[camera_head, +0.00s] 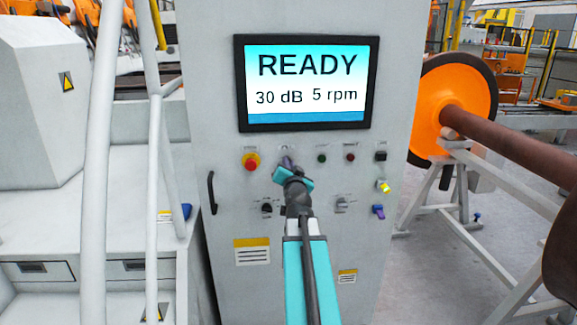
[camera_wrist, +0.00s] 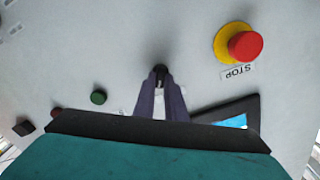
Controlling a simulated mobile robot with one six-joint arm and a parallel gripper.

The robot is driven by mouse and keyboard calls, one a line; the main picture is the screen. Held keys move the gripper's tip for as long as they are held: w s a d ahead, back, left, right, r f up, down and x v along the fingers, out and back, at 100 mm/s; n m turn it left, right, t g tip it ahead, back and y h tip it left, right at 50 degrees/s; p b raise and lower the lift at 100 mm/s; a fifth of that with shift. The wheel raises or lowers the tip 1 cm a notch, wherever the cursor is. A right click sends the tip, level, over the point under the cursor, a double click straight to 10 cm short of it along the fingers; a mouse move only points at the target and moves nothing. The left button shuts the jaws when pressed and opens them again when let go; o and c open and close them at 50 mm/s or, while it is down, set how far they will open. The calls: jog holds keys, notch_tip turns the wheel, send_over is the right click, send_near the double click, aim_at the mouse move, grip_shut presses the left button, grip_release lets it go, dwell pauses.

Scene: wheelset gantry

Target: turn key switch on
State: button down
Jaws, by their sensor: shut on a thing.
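The key switch (camera_wrist: 160,70) is a small dark knob on the grey control cabinet (camera_head: 220,130). In the wrist view it shows between the tips of my gripper (camera_wrist: 161,84); its turned angle cannot be read. In the head view my gripper (camera_head: 286,162) reaches up to the row of controls below the screen and hides the switch. My two purple-grey fingers are shut on the switch. The screen (camera_head: 308,82) reads READY, 30 dB, 5 rpm.
A red stop button (camera_head: 251,161) on a yellow ring sits left of my gripper in the head view. A green button (camera_head: 322,158), a red button (camera_head: 349,157) and a black switch (camera_head: 381,156) lie to the right. White railing (camera_head: 98,150) stands left; an orange wheel (camera_head: 430,110) stands right.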

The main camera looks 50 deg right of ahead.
jog(key=c, duration=1.8)
grip_release()
jog(key=shift+a, duration=0.1)
jog(key=b+v, duration=0.2)
jog(key=v, duration=0.1)
jog(key=shift+a+f, duration=0.1)
jog(key=shift+f, duration=0.05)
jog(key=shift+s+b, duration=0.1)
jog(key=shift+b, duration=0.4)
jog(key=b+v, duration=0.1)
jog(key=b, duration=0.3)
jog(key=shift+s+a, duration=0.15)
jog(key=shift+s, duration=0.05)
jog(key=shift+s+a+b, duration=0.2)
jog(key=shift+s+b, duration=0.1)
jog(key=shift+b, duration=0.6)
jog(key=b+v, duration=0.2)
jog(key=b, duration=0.3)
